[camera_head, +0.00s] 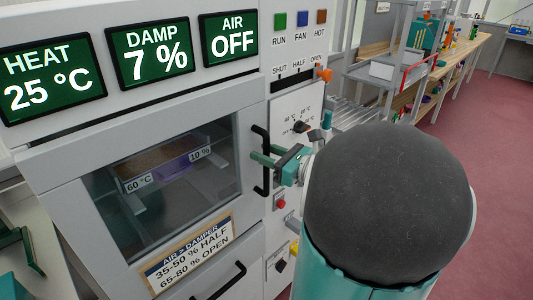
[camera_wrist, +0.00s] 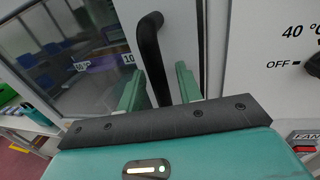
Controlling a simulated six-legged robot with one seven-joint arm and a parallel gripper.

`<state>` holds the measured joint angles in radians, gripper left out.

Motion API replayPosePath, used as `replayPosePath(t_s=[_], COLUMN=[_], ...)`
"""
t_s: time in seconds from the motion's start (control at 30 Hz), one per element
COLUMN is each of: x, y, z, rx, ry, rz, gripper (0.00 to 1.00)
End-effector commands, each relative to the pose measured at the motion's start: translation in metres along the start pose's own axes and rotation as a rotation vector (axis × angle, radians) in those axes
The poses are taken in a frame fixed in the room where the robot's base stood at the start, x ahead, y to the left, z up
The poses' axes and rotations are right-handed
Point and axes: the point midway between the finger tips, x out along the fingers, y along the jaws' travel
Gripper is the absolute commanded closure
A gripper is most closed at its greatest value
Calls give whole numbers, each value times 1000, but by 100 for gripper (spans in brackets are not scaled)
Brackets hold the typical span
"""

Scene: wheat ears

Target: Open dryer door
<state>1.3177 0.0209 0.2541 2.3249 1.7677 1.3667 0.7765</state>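The dryer door (camera_head: 75,215) is a grey panel with a dark window, and it looks shut. Its black upright bar handle (camera_head: 264,178) is on the door's right side. In the wrist view the handle (camera_wrist: 149,50) runs down between the two teal fingers of my gripper (camera_wrist: 160,72). My gripper (camera_head: 260,154) is open, with a gap visible on both sides of the bar. The handle's lower end is hidden behind the gripper body in the wrist view. Through the window (camera_head: 165,170) I see a tray with 60 °C and 10 % labels.
Displays above the door read HEAT 25 °C, DAMP 7 % and AIR OFF (camera_head: 229,40). A control panel (camera_head: 296,105) with knobs and an orange lever (camera_head: 323,75) stands right of the handle, close to my arm. A second black handle (camera_head: 228,280) is below. Red floor (camera_head: 480,110) is clear at right.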

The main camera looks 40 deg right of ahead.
Motion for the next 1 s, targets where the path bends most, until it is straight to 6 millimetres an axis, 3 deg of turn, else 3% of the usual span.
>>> replayPosePath(t_s=[0.17, 0.37, 1.0], x=[0, 0, -11], y=[0, 0, -3], z=[0, 0, 0], rx=[0, 0, 0], ry=[0, 0, 1], rz=[0, 0, -18], gripper=[65, 100, 100])
